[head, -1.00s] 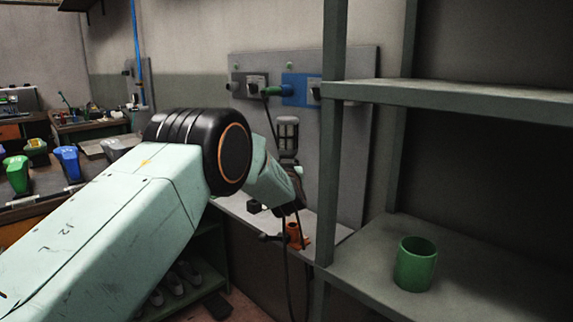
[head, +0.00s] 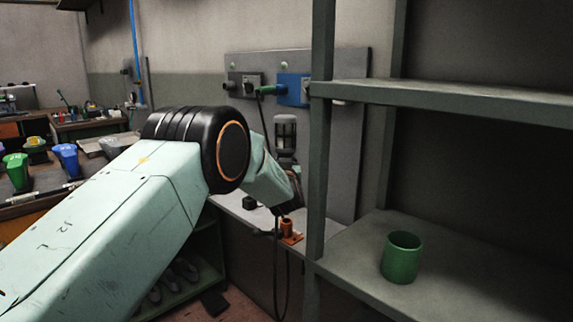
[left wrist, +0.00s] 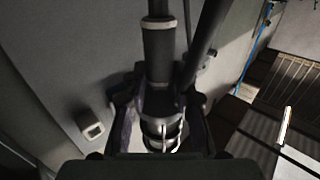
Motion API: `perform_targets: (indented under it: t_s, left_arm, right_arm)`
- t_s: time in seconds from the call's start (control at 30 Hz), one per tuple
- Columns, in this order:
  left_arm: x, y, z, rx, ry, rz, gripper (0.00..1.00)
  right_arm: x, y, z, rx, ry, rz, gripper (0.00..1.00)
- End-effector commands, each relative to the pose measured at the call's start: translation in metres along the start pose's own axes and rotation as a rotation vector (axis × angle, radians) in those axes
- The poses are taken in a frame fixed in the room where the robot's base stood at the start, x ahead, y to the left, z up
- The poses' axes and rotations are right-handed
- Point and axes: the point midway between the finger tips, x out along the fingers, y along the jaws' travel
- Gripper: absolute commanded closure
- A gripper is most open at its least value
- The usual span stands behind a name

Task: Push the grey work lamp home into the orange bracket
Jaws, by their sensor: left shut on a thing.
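The grey work lamp (head: 285,132), with a caged head, stands upright in front of the wall panel in the head view. The orange bracket (head: 287,227) is on the ledge below it. My left gripper (head: 292,200) is at the lamp, mostly hidden behind its own arm. In the left wrist view the jaws of my left gripper (left wrist: 160,108) are shut around the lamp (left wrist: 160,45), whose cage shows between them. The lamp's lower end is hidden in the head view, so I cannot tell whether it touches the bracket. My right gripper is not in view.
A green shelf upright (head: 321,150) stands close to the right of the lamp. A green cup (head: 402,257) sits on the lower shelf. A dark cable (head: 276,270) hangs below the ledge. A green plug (head: 272,89) sits on the panel above.

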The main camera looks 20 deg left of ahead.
Motion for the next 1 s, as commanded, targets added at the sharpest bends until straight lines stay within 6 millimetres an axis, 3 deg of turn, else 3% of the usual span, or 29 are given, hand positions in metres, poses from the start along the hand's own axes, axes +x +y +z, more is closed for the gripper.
perform_targets:
  t_s: [1.0]
  left_arm:
    - [-0.001, 0.002, 0.033, -0.001, 0.004, 0.0, 1.0]
  right_arm:
    - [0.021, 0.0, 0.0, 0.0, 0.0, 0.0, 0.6]
